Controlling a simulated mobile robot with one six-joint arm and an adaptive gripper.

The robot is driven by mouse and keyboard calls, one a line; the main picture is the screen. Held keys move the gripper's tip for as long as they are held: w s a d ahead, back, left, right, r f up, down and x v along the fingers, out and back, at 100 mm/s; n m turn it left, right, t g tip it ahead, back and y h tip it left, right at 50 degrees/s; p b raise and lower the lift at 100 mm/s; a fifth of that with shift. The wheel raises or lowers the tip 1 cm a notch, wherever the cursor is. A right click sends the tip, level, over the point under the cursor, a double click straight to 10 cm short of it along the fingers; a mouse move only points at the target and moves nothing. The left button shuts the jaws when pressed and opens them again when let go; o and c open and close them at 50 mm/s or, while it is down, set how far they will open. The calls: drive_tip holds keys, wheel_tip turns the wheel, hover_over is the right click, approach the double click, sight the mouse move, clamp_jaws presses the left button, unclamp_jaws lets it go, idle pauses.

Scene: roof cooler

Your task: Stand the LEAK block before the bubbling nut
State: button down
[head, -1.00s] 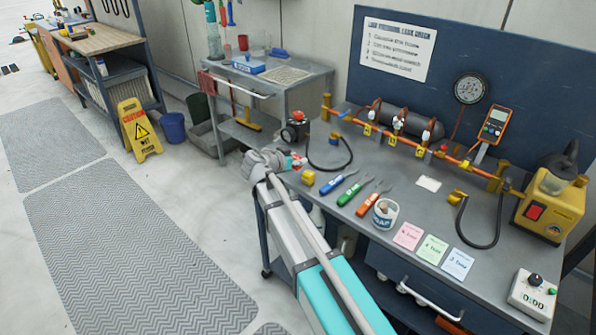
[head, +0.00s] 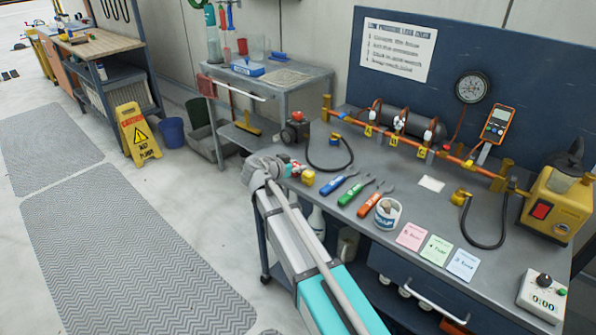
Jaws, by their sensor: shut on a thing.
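My gripper (head: 288,168) is at the left front end of the grey bench, beside a yellow block (head: 307,178). At this size I cannot see bubbles on any nut.
Blue, green and orange tools (head: 352,192), a white tub (head: 387,213) and coloured cards (head: 435,249) lie along the bench's front half. Black hoses (head: 325,165) curve across it. A yellow pump (head: 556,205) stands at the right. Clear bench lies before the pipe.

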drive_tip(key=shift+f, duration=0.25)
drive_tip(key=shift+c, duration=1.3)
unclamp_jaws()
drive_tip(key=p+v, duration=0.5)
drive_tip(key=v, duration=0.8)
drive_tip(key=shift+s+a+r, duration=0.2)
drive_tip(key=shift+a+r, duration=0.05)
drive_tip(key=shift+a, duration=0.05)
drive_tip(key=shift+c, duration=0.3)
